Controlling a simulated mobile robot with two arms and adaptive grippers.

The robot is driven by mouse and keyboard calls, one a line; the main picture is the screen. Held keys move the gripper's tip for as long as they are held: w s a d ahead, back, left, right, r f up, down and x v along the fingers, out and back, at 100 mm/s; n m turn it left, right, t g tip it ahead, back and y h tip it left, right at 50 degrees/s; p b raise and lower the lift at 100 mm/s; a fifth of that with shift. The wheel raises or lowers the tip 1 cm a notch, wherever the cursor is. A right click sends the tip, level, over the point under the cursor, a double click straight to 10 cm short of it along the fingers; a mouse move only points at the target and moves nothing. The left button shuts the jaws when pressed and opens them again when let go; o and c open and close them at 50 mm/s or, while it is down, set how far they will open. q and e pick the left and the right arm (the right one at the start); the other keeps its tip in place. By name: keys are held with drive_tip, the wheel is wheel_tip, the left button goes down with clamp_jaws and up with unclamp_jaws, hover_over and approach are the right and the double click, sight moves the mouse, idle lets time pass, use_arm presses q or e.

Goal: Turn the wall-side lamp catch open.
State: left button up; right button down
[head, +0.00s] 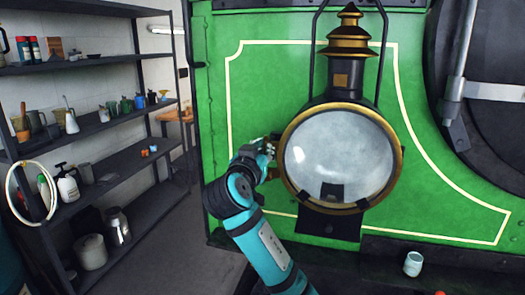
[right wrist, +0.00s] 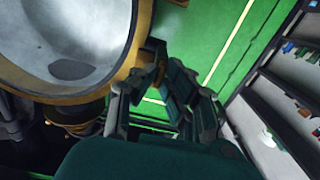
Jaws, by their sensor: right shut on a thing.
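The lamp (head: 338,158) has a round glass front in a brass ring and a stepped brass chimney top. It is fixed to the green engine front. The wall-side lamp catch (right wrist: 160,74) is a small brownish piece at the ring's edge, on the side facing the shelves. My right gripper (head: 270,150) is at the left edge of the ring in the head view. In the right wrist view my right gripper (right wrist: 153,92) is shut on the catch, with the fingers covering much of it. The catch's exact angle is hard to tell. My left gripper is not in view.
Dark shelves (head: 95,65) with bottles, cans and jugs line the wall at left. A pale cup (head: 413,263) and a small orange thing (head: 440,293) are at lower right. A round black door (head: 490,110) is right of the lamp. Floor is clear between shelves and engine.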

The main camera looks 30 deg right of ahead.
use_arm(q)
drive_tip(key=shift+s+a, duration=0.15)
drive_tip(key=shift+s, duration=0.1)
use_arm(e)
drive_tip(key=c, duration=1.4)
unclamp_jaws()
drive_tip(key=shift+c, duration=0.2)
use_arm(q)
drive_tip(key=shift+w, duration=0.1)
use_arm(e)
drive_tip(key=v, duration=1.2)
drive_tip(key=shift+d, duration=0.1)
